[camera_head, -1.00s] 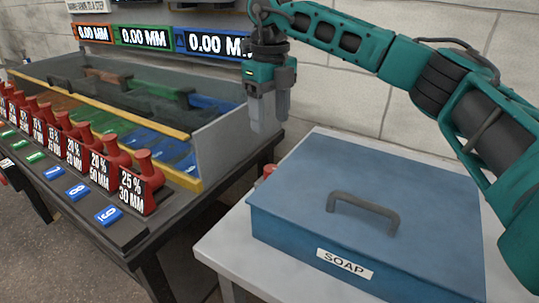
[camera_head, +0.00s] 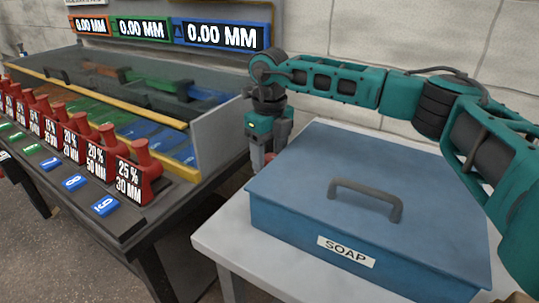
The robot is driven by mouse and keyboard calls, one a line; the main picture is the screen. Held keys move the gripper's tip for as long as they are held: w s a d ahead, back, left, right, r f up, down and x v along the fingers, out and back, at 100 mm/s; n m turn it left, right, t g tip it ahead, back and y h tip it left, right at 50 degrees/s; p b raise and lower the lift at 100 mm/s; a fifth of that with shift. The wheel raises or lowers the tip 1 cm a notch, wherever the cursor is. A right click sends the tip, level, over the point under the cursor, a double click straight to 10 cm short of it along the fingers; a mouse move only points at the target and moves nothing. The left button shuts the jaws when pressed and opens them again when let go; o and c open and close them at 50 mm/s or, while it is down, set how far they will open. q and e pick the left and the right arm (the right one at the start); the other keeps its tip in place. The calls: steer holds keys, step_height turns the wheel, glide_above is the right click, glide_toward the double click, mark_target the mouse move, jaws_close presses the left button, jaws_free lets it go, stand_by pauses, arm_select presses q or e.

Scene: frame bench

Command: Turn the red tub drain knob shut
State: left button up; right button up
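The red knob (camera_head: 269,157) shows only as a small patch of red beside the left rear edge of the blue soap box. The rest of it is hidden by the box and my gripper. My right gripper (camera_head: 264,150) comes in from the right and points down right at the knob, its fingers beside or in front of it. I cannot tell whether the fingers touch the knob or how far apart they are. My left gripper is not in view.
The blue box (camera_head: 300,190) marked SOAP, with a dark handle (camera_head: 366,194), stands on a light table (camera_head: 222,238). At the left, a tank bench has a row of red levers (camera_head: 147,168), a yellow rail (camera_head: 160,155) and a clear end panel (camera_head: 218,135). Displays (camera_head: 222,35) read 0.00 MM.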

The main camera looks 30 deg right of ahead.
steer(key=c, duration=1)
steer(key=shift+c, duration=0.2)
